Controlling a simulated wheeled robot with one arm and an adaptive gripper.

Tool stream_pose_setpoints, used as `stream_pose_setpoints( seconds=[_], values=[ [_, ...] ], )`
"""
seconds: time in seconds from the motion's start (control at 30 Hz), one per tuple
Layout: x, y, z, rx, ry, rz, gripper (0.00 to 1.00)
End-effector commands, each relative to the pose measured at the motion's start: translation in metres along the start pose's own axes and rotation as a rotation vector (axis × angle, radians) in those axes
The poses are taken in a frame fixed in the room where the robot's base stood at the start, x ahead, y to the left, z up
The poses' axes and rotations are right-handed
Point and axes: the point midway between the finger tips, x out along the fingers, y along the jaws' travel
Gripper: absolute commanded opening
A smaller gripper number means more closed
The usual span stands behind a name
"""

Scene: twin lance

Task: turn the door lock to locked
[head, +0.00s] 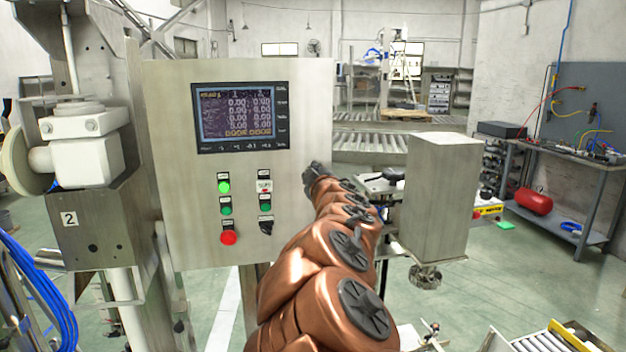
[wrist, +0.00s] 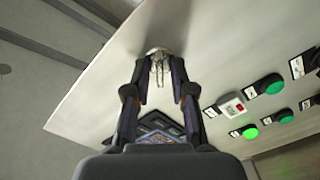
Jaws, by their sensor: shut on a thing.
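The door lock (wrist: 158,52) is a small round metal piece on the steel door of the control cabinet, near the door's edge in the wrist view. My gripper (wrist: 160,70) is shut on the lock, with one dark finger on each side of it. Its turned position cannot be read. In the head view my copper-coloured arm reaches up to the right edge of the cabinet door (head: 172,210), and my gripper (head: 313,174) is at that edge. The lock is hidden there behind my gripper.
The door also carries a screen (head: 243,117), green buttons (head: 224,187), a red button (head: 228,238) and a dark selector switch (head: 266,228). A steel box (head: 440,195) stands close right of my arm. A machine column (head: 88,215) is on the left.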

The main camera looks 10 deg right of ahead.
Motion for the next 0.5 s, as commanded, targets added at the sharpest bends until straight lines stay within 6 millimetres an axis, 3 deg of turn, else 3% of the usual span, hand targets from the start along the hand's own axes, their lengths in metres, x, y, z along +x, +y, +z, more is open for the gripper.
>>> stream_pose_setpoints(
  seconds=[0.5],
  values=[
    [0.0000,-0.0031,0.0010,-0.471,0.001,0.001,0.00]
  ],
)
